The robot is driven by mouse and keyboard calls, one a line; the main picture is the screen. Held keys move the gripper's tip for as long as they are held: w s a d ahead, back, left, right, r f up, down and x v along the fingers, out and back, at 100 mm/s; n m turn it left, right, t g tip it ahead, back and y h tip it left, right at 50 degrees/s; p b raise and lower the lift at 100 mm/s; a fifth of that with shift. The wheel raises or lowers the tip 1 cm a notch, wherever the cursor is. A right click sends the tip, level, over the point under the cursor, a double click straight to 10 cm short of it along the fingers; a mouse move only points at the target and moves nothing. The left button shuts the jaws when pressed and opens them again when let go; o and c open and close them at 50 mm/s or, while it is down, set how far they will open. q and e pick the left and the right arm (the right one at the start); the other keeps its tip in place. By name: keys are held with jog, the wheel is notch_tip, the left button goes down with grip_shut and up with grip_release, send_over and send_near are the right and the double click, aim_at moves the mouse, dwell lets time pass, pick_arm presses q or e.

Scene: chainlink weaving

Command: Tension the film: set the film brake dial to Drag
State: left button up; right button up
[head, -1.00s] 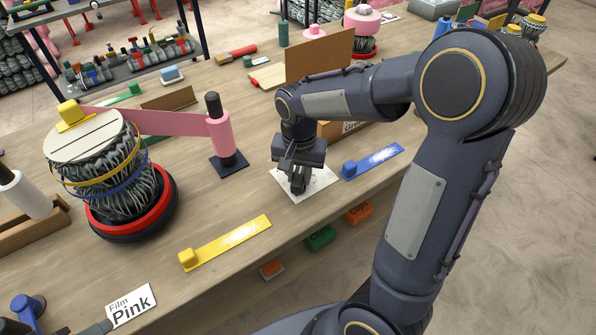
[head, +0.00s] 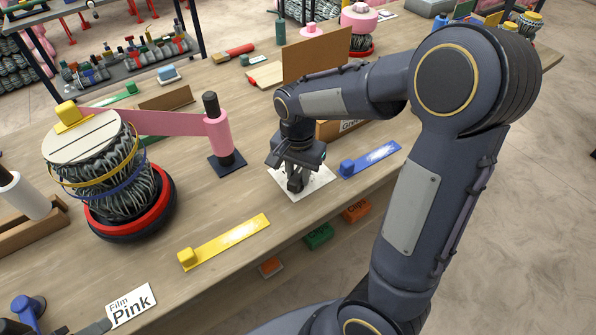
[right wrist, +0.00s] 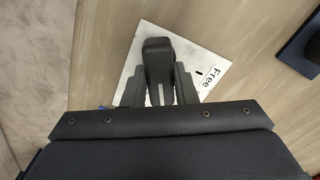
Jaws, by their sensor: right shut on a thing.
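The film brake dial is a dark bar-shaped knob (right wrist: 157,55) on a white square plate (head: 315,186). In the right wrist view the plate (right wrist: 205,55) carries the printed word "Free" to the right of the knob. Other marks on the plate are hidden by the knob and fingers. My right gripper (head: 295,182) points down over the plate. In the right wrist view its two fingers (right wrist: 160,90) are shut on the knob, one on each side. A pink film roll (head: 218,135) stands upright behind left, its film stretched to the wrapped bundle (head: 110,180). My left gripper is not in view.
A blue strip with a knob (head: 372,160) lies right of the plate, a yellow one (head: 228,240) to its front left. A brown upright board (head: 318,55) stands behind my right arm. A "Film Pink" card (head: 132,304) is near the front edge. Bare table lies between.

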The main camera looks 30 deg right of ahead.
aim_at(298, 174)
jog(key=o, duration=1)
jog(key=shift+r, duration=0.15)
notch_tip(298, 174, up, 8)
jog(key=shift+f, duration=0.2)
jog(key=s+a+n+t+y, duration=0.1)
jog(key=s+n+t, duration=0.1)
jog(key=s, duration=0.3)
jog(key=s+a+n+t+y, duration=0.1)
jog(key=s+a+n+t, duration=0.1)
jog(key=s+n, duration=0.2)
jog(key=s+a+n+t+y, duration=0.1)
jog(key=s+a+n, duration=0.1)
jog(key=s, duration=0.5)
jog(key=shift+s+r+n+t+y, duration=0.15)
jog(key=shift+s+n+t+y, duration=0.25)
jog(key=shift+n, duration=0.4)
